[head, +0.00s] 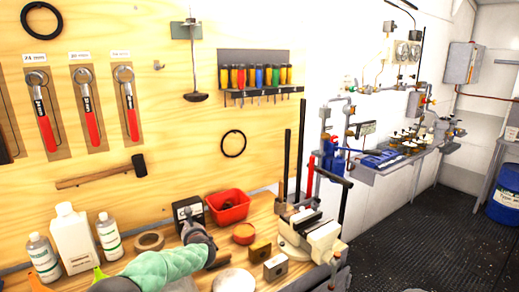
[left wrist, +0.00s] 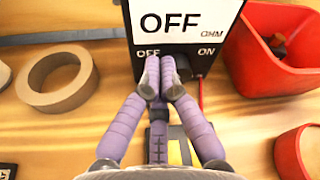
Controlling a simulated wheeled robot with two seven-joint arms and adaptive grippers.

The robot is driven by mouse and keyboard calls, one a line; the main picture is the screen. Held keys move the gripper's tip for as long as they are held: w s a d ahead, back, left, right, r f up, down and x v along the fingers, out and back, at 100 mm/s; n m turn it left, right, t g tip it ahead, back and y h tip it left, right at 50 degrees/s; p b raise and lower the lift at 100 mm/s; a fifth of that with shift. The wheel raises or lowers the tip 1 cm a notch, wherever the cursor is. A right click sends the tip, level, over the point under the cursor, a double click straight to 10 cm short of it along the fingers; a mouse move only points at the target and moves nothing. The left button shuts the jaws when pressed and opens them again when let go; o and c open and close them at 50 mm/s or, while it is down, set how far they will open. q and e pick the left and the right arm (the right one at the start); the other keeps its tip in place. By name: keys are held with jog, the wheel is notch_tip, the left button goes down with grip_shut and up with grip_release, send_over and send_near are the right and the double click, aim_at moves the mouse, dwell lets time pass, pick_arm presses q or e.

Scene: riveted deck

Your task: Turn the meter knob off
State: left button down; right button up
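The meter (head: 184,206) is a small black box with a white display, on the wooden bench against the pegboard. In the left wrist view its display (left wrist: 180,22) reads OFF, with OFF and ON labels below. The dark knob (left wrist: 183,68) sits under these labels, partly hidden by my fingers. My left gripper (head: 191,217) is at the meter's front. In the left wrist view its purple fingers (left wrist: 161,82) have their tips together at the knob's left side, under the OFF label. I cannot tell whether they touch the knob. My right gripper is not in view.
A red bin (head: 228,207) stands just right of the meter, a tape roll (head: 149,240) to its left. White bottles (head: 73,238) stand at the left. A hammer (head: 100,174) hangs above.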

pick_arm(q)
jog(key=shift+s+d, duration=0.8)
jog(key=shift+s, duration=0.2)
jog(key=shift+s+d, duration=0.8)
jog(key=shift+s, duration=0.15)
